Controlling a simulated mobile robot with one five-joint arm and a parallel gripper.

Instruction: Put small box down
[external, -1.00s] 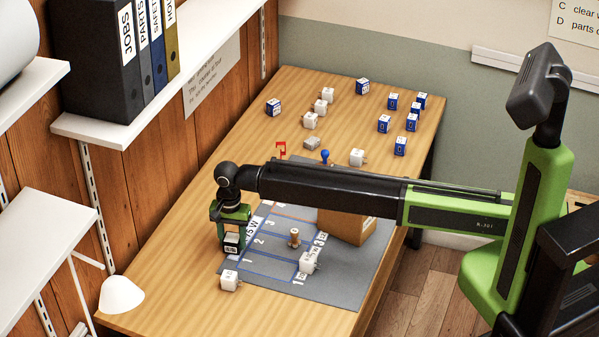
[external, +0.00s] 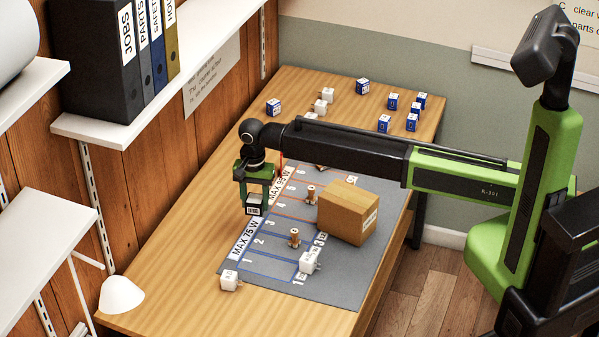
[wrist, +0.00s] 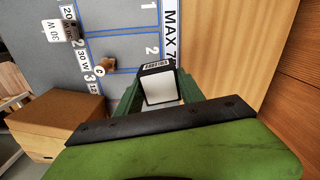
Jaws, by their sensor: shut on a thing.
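My gripper (external: 254,201) is shut on the small box (external: 254,210). The box is dark with a pale face and a printed label, and hangs upright between the fingers by the left edge of the grey mat (external: 350,290). I cannot tell whether it touches the surface. In the wrist view the small box (wrist: 160,87) shows a white face and a black labelled end, between green fingers of my gripper (wrist: 160,92). It appears beside the mat's white "MAX 7…" strip (wrist: 170,30); my gripper's palm hides what lies below it in that view.
A large cardboard carton (external: 347,212) stands on the mat's right side. Two copper-coloured spools (external: 295,238) (external: 311,195) and a white block (external: 309,263) are on the mat. Another white block (external: 230,280) sits at its front left corner. Several blue boxes (external: 384,123) stand farther back.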

